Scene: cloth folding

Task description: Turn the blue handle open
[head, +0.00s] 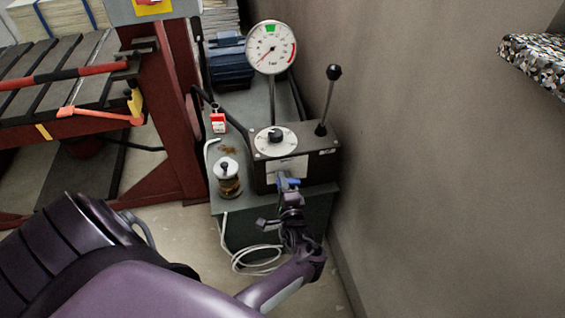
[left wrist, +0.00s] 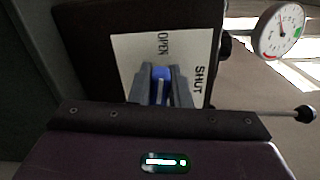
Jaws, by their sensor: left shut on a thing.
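The blue handle (head: 291,182) is on the front of a dark box (head: 322,155) with a pale label. In the left wrist view the blue handle (left wrist: 160,85) sits between the two grey fingers of my left gripper (left wrist: 161,86), which is shut on it. The label (left wrist: 135,52) carries the words OPEN and SHUT, and the fingers cover part of it. In the head view my left gripper (head: 289,190) reaches the box front from below. My right gripper is in neither view.
A jar (head: 228,180) and a red-and-white item (head: 218,122) stand on the green cabinet (head: 230,228). A wall (head: 430,170) is close on the right, and a red frame (head: 185,110) on the left.

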